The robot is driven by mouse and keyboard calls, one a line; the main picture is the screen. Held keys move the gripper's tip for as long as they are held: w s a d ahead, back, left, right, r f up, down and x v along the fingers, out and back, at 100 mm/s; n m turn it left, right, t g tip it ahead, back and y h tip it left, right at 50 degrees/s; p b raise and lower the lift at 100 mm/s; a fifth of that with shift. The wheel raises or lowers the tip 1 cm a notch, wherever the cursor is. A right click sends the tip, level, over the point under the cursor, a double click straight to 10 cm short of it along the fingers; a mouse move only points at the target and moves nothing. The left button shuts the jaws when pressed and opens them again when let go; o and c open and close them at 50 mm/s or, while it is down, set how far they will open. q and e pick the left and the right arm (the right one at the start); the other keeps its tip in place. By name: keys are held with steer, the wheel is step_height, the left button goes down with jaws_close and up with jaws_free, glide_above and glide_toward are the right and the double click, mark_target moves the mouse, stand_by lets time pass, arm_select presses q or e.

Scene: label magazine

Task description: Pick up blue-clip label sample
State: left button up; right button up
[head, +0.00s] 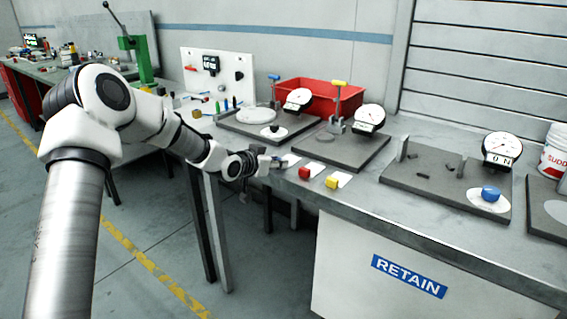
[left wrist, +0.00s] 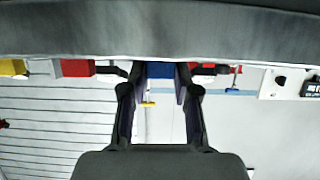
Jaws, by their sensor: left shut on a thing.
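The blue-clip label sample shows in the left wrist view as a blue block (left wrist: 160,70) between my fingers. In the head view its white label (head: 291,160) shows at the front edge of the bench, and the clip is mostly hidden by the gripper. My left gripper (head: 272,163) is shut on the blue clip at the bench edge. To its right lie a red-clip label sample (head: 304,173) and a yellow-clip label sample (head: 331,182), each with a white label. My right gripper is not in view.
Dark plates with dial gauges (head: 369,119) stand behind the samples. A red bin (head: 318,94) is at the back. A blue knob (head: 490,194) sits on the right plate. A RETAIN sign (head: 409,276) is on the white front panel below the bench.

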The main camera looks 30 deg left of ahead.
arm_select(q)
steer(key=shift+r, duration=0.5)
step_height(320, 180, up, 2)
steer(key=shift+r, duration=0.25)
steer(key=s, duration=0.1)
steer(key=s+d, duration=0.1)
steer(key=shift+s+d, duration=0.1)
steer(key=shift+s, duration=0.2)
steer(key=s+d+r+p, duration=0.2)
steer(key=s+d, duration=0.3)
steer(key=s, duration=0.7)
steer(key=s+d+f+m+h+p, duration=0.25)
steer(key=d+f+p, duration=0.35)
steer(key=d+f, duration=0.95)
steer(key=d, duration=0.2)
steer(key=r+n+y, duration=0.1)
steer(key=w+d+r+n+y, duration=0.1)
steer(key=r+n+y, duration=0.1)
steer(key=r, duration=0.1)
steer(key=shift+w+d+y, duration=0.2)
steer(key=shift+w+y, duration=0.05)
steer(key=shift+w, duration=0.05)
